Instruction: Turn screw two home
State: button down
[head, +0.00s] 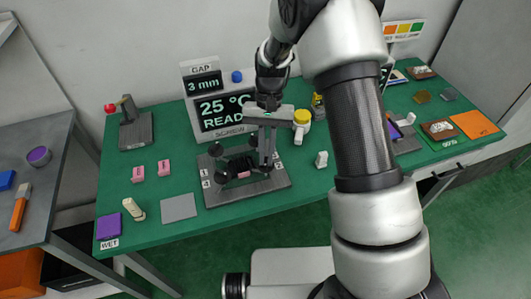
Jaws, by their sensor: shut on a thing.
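The screw fixture is a grey base plate (215,197) on the green bench, with small number labels at its left edge that are hard to read. Dark round screw knobs stand on it, one at the back left (215,150) and one at the front left (221,174). A pink piece (244,174) shows low in the middle. My gripper (267,160) points down over the right part of the fixture, its fingers shut on what looks like a dark screw knob there. The fingers mostly hide it, and I cannot tell its number or how deep it sits.
Behind the fixture a display panel (220,108) reads "GAP 3 mm", "25 °C", "READY". A yellow-topped item (302,117) and a small white piece (321,159) stand right of it. A grey pad (179,208) and pink blocks (164,167) lie left. The front bench strip is clear.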

jog(key=shift+d+m+t+y, duration=0.15)
jog(key=shift+m+y, duration=0.25)
jog(key=shift+m, duration=0.65)
jog(key=shift+a+m+t+y, duration=0.1)
jog(key=shift+m+t+y, duration=0.25)
jog(key=shift+m, duration=0.7)
jog(key=c, duration=1.8)
grip_release()
jog(key=shift+c, duration=0.2)
jog(key=p+v, duration=0.1)
jog(key=v, duration=1.6)
jog(key=shift+w+d+r, duration=0.15)
jog(key=shift+w+d, duration=0.1)
